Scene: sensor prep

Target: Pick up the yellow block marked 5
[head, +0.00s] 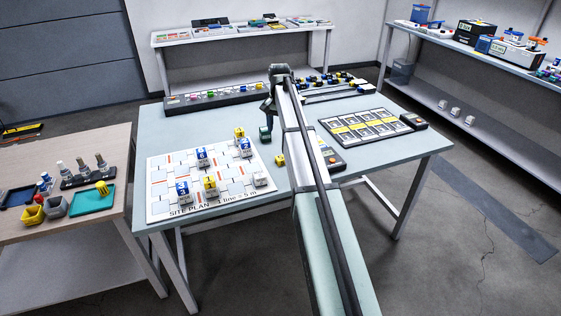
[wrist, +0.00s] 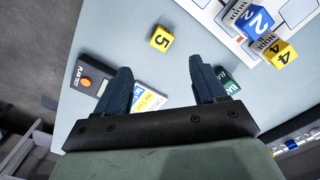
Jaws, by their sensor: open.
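The yellow block marked 5 (wrist: 161,39) lies on the bare table top in the wrist view, with its 5 facing up. It is just beyond my fingertips and between their lines. In the head view a small yellow block (head: 280,160) sits right of the site plan, beside my arm. My gripper (wrist: 160,66) is open, with nothing between its two dark fingers. In the head view my gripper (head: 268,107) is small and partly hidden by my arm. A yellow block marked 4 (wrist: 281,53) stands against a blue block marked 2 (wrist: 258,21).
The site plan board (head: 160,170) carries several blue and yellow blocks. A green block (wrist: 228,80) is by my right finger. A black device with an orange button (wrist: 88,80) is left of my fingers. A black card tray (head: 325,122) lies at right.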

